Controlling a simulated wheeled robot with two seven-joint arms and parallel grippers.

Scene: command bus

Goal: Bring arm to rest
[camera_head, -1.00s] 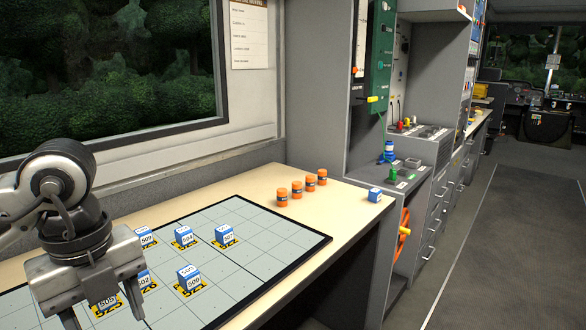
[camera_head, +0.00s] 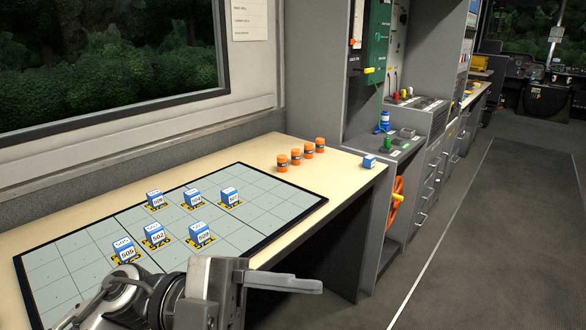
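My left arm comes in from the bottom left, and its gripper (camera_head: 290,283) is low in the view, in front of the table's near edge. Its fingers point right, seen from the side. One light grey finger shows clearly; the other is not clearly visible, so I cannot tell how far apart they are. Nothing is seen in the gripper. It is clear of the blue and white numbered blocks, such as the nearest-left block (camera_head: 124,250) and the block at the right front (camera_head: 200,234). My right gripper is not in view.
The grid mat (camera_head: 60,262) on the table (camera_head: 232,158) holds several numbered blocks on marked squares. Several orange jars (camera_head: 295,159) and a lone blue block (camera_head: 369,162) stand beyond it. A cabinet with an orange wheel (camera_head: 397,202) is at right; the aisle floor (camera_head: 480,230) is clear.

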